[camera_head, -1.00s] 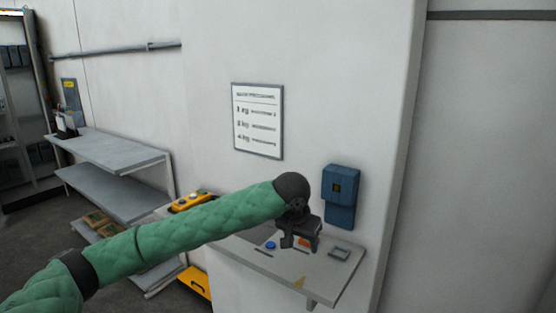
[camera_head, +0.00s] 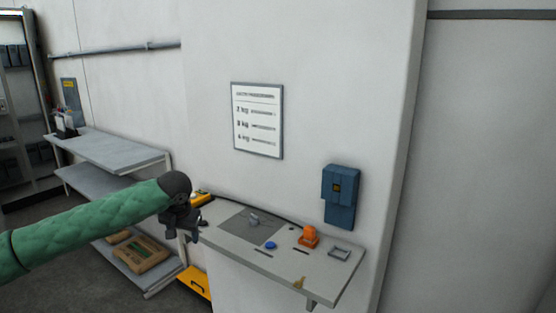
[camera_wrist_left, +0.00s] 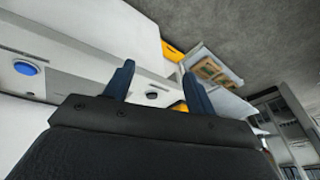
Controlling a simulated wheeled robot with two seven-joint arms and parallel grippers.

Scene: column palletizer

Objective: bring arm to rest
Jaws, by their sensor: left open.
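My left arm, in a green quilted sleeve, comes in from the left in the head view. My left gripper (camera_head: 187,222) is at the left end of the grey wall desk (camera_head: 330,280), just in front of the yellow control box (camera_head: 201,198). My right gripper is not in view.
The desk carries a blue button (camera_head: 270,245), an orange device (camera_head: 309,237) and a small grey frame (camera_head: 339,253). A blue box (camera_head: 340,196) hangs on the wall above.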

